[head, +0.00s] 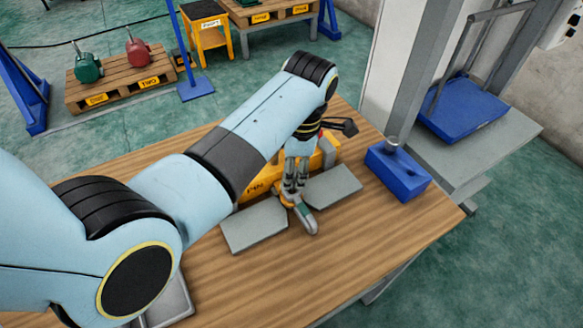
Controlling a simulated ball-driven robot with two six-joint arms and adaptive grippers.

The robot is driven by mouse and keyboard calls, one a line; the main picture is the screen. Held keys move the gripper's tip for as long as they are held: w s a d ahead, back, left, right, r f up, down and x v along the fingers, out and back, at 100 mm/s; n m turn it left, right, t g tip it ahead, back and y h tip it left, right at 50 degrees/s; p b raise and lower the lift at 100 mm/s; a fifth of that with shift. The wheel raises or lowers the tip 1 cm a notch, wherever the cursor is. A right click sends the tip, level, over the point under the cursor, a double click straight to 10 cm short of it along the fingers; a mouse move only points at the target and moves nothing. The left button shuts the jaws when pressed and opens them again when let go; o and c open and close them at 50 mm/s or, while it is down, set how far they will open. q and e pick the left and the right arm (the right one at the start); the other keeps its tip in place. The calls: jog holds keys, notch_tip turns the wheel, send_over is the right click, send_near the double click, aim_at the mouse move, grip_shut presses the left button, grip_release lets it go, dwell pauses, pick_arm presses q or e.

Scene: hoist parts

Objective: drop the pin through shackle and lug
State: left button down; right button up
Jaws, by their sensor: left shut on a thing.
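My left gripper (292,194) points down over the middle of the wooden table and is shut on a grey shackle (309,224) with a greenish part. The shackle lies between two grey plates. A yellow piece with dark lettering (258,187), seemingly the lug's body, stands behind the gripper and is partly hidden by my arm; the lug's hole is not visible. A blue block (405,178) on the right of the table holds a silver cylinder upright, likely the pin (392,142). My right gripper is out of view.
Grey plates lie left (253,229) and right (333,187) of the shackle. A grey tray (172,304) is partly hidden at the table's near left. The table front (330,275) is bare. A grey post (415,75) and blue-based trolley (465,108) stand beyond the right edge.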

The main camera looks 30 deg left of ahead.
pick_arm(q)
jog(key=shift+f+b, duration=0.5)
jog(key=shift+f, duration=0.55)
jog(key=shift+f, duration=0.15)
jog(key=c, duration=0.9)
grip_release()
jog(key=r, duration=0.7)
jog(key=shift+w+d+r, duration=0.25)
jog(key=shift+w+d, duration=0.05)
jog(key=shift+d, duration=0.05)
